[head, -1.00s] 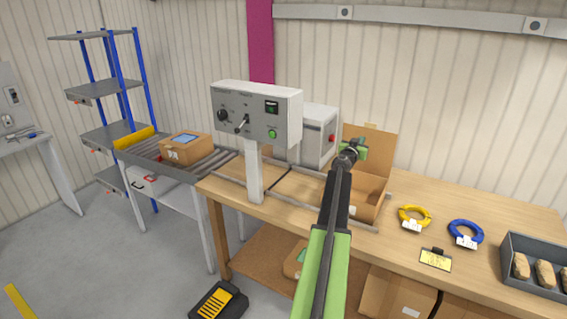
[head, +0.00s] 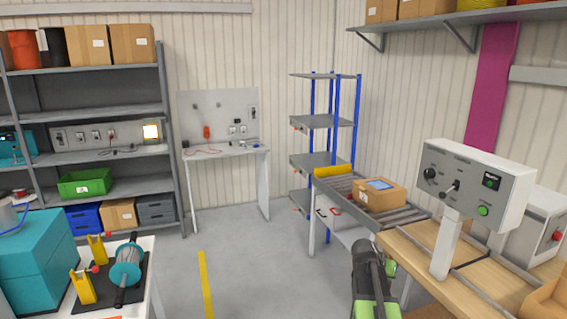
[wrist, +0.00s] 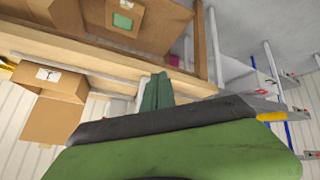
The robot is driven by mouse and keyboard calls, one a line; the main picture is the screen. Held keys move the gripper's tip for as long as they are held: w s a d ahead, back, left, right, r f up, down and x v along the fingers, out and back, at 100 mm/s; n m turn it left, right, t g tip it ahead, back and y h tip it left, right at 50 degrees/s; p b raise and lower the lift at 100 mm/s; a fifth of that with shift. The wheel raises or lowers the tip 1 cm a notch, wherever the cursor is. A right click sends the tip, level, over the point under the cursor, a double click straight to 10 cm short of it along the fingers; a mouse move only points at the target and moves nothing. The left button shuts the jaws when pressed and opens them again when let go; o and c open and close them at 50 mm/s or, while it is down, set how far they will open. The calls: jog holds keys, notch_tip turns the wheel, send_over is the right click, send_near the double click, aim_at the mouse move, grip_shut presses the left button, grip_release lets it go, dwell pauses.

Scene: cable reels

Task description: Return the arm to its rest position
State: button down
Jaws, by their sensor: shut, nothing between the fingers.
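My arm (head: 372,288), green and black, rises from the bottom edge of the head view, right of the middle, beside the workbench's left end. In the wrist view, the dark green fingers of my gripper (wrist: 157,91) lie together, with nothing held between them. The wrist picture looks upside down. The gripper's fingertips cannot be made out clearly in the head view.
The workbench (head: 415,255) with a grey control box (head: 470,190) stands close on the right. Behind is a roller conveyor carrying a carton (head: 378,195). A table with a reel (head: 126,265) is at left. Grey floor (head: 255,265) between is open.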

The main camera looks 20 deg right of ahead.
jog(key=s+a+f+n+g+y, duration=0.1)
jog(key=s+a+f+n+y, duration=0.1)
jog(key=a, duration=1.1)
jog(key=s+a+f+n+y, duration=0.1)
jog(key=s+a+n+y, duration=0.2)
jog(key=a, duration=1.1)
jog(key=s+a+f+n+g+y, duration=0.1)
jog(key=s+a+f+n+y, duration=0.1)
jog(key=a, duration=1.1)
jog(key=s+n, duration=0.1)
jog(key=n, duration=0.1)
jog(key=shift+a+f+n+g+y, duration=0.3)
jog(key=shift+a+f+n+y, duration=0.05)
jog(key=shift+a+n+y, duration=0.05)
